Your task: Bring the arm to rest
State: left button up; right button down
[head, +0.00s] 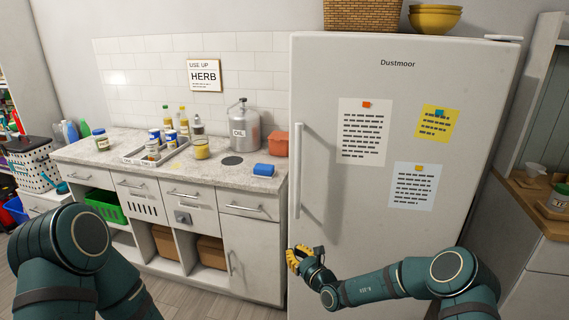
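My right gripper (296,256) is in front of the lower left part of the white fridge door (350,225), below the long vertical handle (298,170). Its yellow and black fingers are small and seen at an angle, and I cannot tell whether they are open or shut. No held object can be made out. My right arm is bent, coming in from the lower right. My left arm shows at the lower left, bent downward, and its gripper is out of the frame.
A counter (120,165) stands left of the fridge with several jars, bottles, a divided tray (140,160), a metal oil can (241,130) and a blue sponge (264,170). Below are drawers and a green crate (106,206). A wooden-topped counter (535,205) stands at the right.

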jog(key=s+a+f+n+g+y, duration=0.1)
jog(key=s+a+f+n+g, duration=0.2)
jog(key=s, duration=0.4)
jog(key=s+a+f+n+g+y, duration=0.1)
jog(key=s+a+f+n+g, duration=0.1)
jog(key=s+n+g, duration=0.35)
jog(key=s+a+f+n+g+y, duration=0.1)
jog(key=s+a+f+n+g, duration=0.15)
jog(key=s, duration=0.45)
jog(key=s+d+f+n+g+h, duration=0.1)
jog(key=s+d+n+h, duration=0.3)
jog(key=s+d+n, duration=0.2)
jog(key=s+d+f+n+g+h, duration=0.1)
jog(key=s+d+n+h, duration=0.3)
jog(key=s+n, duration=0.6)
jog(key=s+d+f, duration=0.1)
jog(key=s+d, duration=0.1)
jog(key=shift+s+d+f+n, duration=0.15)
jog(key=shift+s+f+n, duration=0.05)
jog(key=shift+s+n, duration=0.2)
